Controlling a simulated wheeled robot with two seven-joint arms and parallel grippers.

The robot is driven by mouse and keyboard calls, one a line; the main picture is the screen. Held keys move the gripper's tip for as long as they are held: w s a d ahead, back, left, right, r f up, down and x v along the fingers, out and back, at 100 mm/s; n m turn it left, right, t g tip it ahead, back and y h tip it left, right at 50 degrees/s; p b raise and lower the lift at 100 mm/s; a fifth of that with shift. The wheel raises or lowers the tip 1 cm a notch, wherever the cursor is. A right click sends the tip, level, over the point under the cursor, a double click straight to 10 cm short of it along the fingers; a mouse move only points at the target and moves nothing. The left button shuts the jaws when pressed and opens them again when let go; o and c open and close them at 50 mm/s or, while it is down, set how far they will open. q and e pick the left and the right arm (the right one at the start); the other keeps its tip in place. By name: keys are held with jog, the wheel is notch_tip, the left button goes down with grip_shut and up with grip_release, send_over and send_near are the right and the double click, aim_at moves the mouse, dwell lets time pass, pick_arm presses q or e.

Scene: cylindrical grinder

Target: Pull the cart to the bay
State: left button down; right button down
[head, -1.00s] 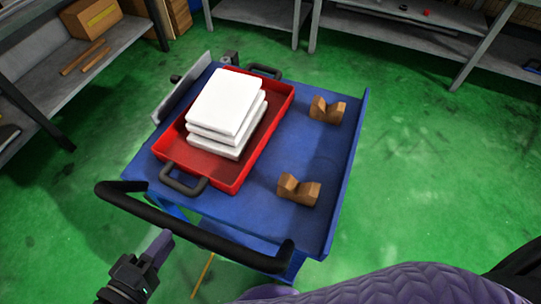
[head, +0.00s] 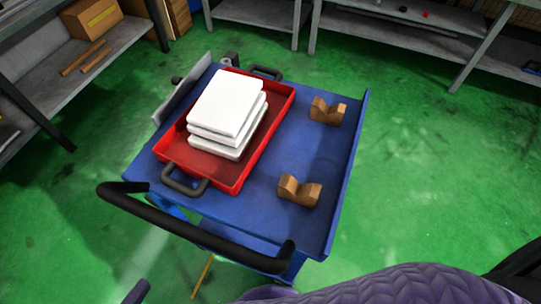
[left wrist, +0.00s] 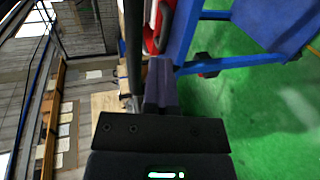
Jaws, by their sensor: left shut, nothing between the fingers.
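The blue cart (head: 330,170) stands on the green floor in the middle of the head view, with its black push handle (head: 190,228) toward me. Only the purple finger tip of my left gripper (head: 138,292) shows at the bottom edge, below the handle and apart from it. In the left wrist view the purple fingers (left wrist: 158,85) are closed together and empty. A dark bar, which looks like the handle (left wrist: 133,45), runs just left of them, and the cart's blue frame (left wrist: 183,35) is beyond. My right gripper is out of view. I cannot make out the bay.
The cart carries a red tray (head: 238,178) with stacked white slabs (head: 225,105) and two brown V-shaped blocks (head: 327,110) (head: 299,190). Grey shelving (head: 110,50) stands at the left, and another shelf (head: 400,30) at the back. Green floor is clear right of the cart.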

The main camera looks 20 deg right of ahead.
pick_arm(q)
jog(key=s+a+p, duration=0.1)
jog(key=s+a, duration=0.4)
jog(key=s, duration=0.2)
jog(key=shift+p, duration=0.4)
dwell(0.3)
jog(key=s+a+b, duration=0.4)
jog(key=s+a, duration=0.8)
jog(key=s, duration=0.5)
jog(key=shift+a, duration=0.15)
dwell(1.0)
jog(key=shift+w, duration=0.1)
jog(key=shift+c, duration=0.8)
grip_release()
